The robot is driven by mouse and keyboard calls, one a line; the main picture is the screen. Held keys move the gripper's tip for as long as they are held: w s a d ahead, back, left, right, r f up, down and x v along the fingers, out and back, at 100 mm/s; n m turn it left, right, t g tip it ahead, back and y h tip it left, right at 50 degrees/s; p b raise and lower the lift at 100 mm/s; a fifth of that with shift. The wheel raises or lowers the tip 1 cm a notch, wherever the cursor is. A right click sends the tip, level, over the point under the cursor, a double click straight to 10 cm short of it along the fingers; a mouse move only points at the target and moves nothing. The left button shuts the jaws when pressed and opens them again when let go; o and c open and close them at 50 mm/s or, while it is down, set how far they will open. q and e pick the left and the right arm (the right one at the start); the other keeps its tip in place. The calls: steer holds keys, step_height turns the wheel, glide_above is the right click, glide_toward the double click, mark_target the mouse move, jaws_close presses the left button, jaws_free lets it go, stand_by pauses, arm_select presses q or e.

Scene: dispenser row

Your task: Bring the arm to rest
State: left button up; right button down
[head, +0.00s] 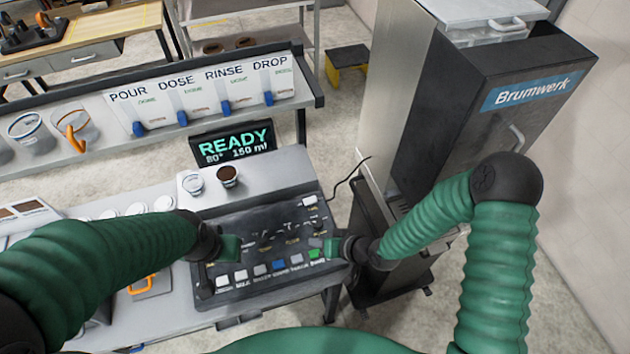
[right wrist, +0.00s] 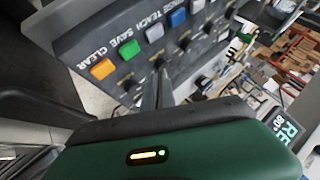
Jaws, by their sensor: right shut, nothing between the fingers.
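My right arm comes in from the right in the head view, with its gripper (head: 333,248) at the right edge of the dark control panel (head: 250,222). In the right wrist view the fingers (right wrist: 162,88) are together with nothing between them, in front of the panel's row of coloured buttons. An orange button (right wrist: 103,69) and a green button (right wrist: 128,49) show there beside the fingers. I cannot tell whether the fingertips touch the panel. My left gripper (head: 230,248) is over the left part of the panel; its fingers are not clear.
A lit READY display (head: 235,144) stands behind the panel. A cup of dark contents (head: 228,176) and a pale cup (head: 193,183) stand behind the panel's left part. A tall Brumwerk cabinet (head: 450,110) stands close on the right. Labelled cards (head: 205,95) line the back shelf.

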steer(key=d+f+h+b, duration=0.1)
steer(key=d, duration=0.1)
steer(key=d+f+b, duration=0.1)
steer(key=d+b, duration=0.1)
steer(key=d+f+h+b, duration=0.1)
steer(key=d, duration=0.1)
steer(key=shift+s+n+g+h+b, duration=0.15)
steer(key=shift+n+g+h+b, duration=0.15)
steer(key=shift+b, duration=0.1)
steer(key=s+d+r+m+g+h+b, duration=0.2)
steer(key=s+d+h+b, duration=0.2)
steer(key=s+d+b, duration=0.6)
steer(key=d, duration=0.3)
steer(key=shift+r+h+b, duration=0.35)
steer(key=shift+r+h, duration=0.05)
